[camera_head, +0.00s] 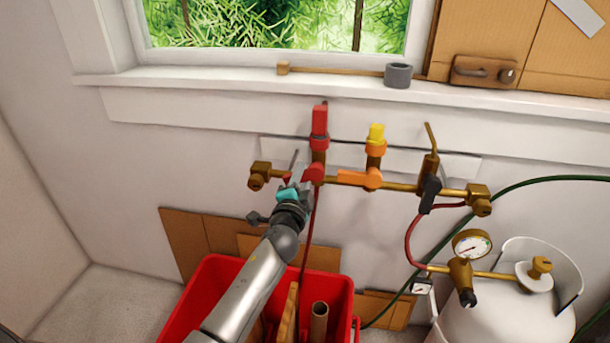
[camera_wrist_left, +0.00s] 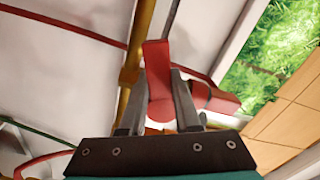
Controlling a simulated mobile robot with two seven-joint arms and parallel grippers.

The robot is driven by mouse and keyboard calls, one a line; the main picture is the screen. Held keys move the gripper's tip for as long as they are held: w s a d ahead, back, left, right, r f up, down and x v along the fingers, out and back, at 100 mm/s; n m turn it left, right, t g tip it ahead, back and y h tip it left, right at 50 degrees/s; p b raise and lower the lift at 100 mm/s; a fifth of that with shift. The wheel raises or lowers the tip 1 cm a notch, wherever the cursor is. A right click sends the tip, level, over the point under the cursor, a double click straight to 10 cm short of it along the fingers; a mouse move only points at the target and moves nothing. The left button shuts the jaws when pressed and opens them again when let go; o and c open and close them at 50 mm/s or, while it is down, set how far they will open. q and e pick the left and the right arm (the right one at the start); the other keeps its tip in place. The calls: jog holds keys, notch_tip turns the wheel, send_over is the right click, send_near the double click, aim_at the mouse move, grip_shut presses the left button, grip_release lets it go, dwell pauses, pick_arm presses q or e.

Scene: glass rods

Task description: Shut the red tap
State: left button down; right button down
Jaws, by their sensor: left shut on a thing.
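The red tap (camera_head: 319,122) sits on the brass pipe on the wall, left of an orange tap with a yellow top. Its red lever (camera_head: 313,173) is at the pipe, partly behind my gripper. My left gripper (camera_head: 303,178) reaches it from the lower left. In the left wrist view the two fingers stand on either side of the red lever (camera_wrist_left: 157,75) and are shut on it. The red tap's body (camera_wrist_left: 215,98) shows there to the right of the fingers. My right gripper is in neither view.
The orange tap (camera_head: 372,178) is close on the right. A brass valve with a black handle (camera_head: 430,192) is farther right. A red crate (camera_head: 212,285) stands below, and a white gas cylinder (camera_head: 505,308) with a gauge (camera_head: 471,245) is at lower right. A window sill (camera_head: 235,85) is above.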

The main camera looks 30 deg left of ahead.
pick_arm(q)
jog(key=r+m+p, duration=0.1)
jog(key=m, duration=0.2)
jog(key=shift+a+r, duration=0.15)
jog(key=shift+r+m, duration=0.15)
jog(key=shift+m, duration=0.55)
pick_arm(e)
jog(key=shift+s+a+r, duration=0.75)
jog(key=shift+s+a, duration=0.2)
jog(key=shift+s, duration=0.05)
pick_arm(q)
jog(key=shift+p, duration=0.3)
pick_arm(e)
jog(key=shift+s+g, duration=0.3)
pick_arm(q)
jog(key=c, duration=0.6)
grip_release()
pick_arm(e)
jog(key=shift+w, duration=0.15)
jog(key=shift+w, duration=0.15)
